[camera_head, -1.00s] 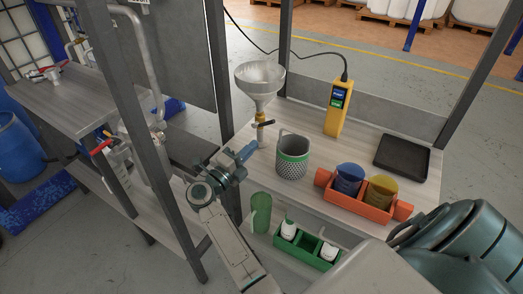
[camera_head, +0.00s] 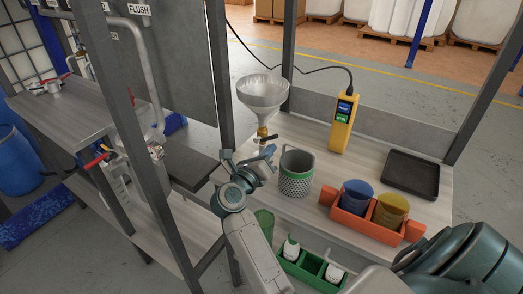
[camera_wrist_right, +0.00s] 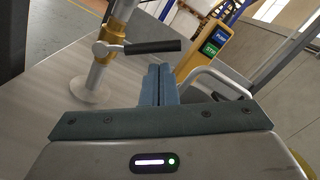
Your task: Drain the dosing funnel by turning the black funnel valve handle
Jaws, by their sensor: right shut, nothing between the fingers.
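The dosing funnel (camera_head: 262,92) is a grey metal cone on a stand at the left of the work table, with a brass-coloured valve body (camera_head: 262,132) beneath it. The black funnel valve handle (camera_head: 270,138) sticks out to the right, roughly level. In the right wrist view the handle (camera_wrist_right: 152,47) lies just beyond my fingertips, apart from them as far as I can tell. My right gripper (camera_head: 268,155) is shut and empty, just below the handle; its blue fingers (camera_wrist_right: 160,72) are together in the wrist view. My left gripper is not in view.
A perforated grey-green cup (camera_head: 295,183) stands close right of the gripper. Behind are a yellow pump controller (camera_head: 342,124) and a black tray (camera_head: 411,168). An orange holder (camera_head: 350,222) with two beakers is in front. A grey frame post (camera_head: 219,75) stands close left.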

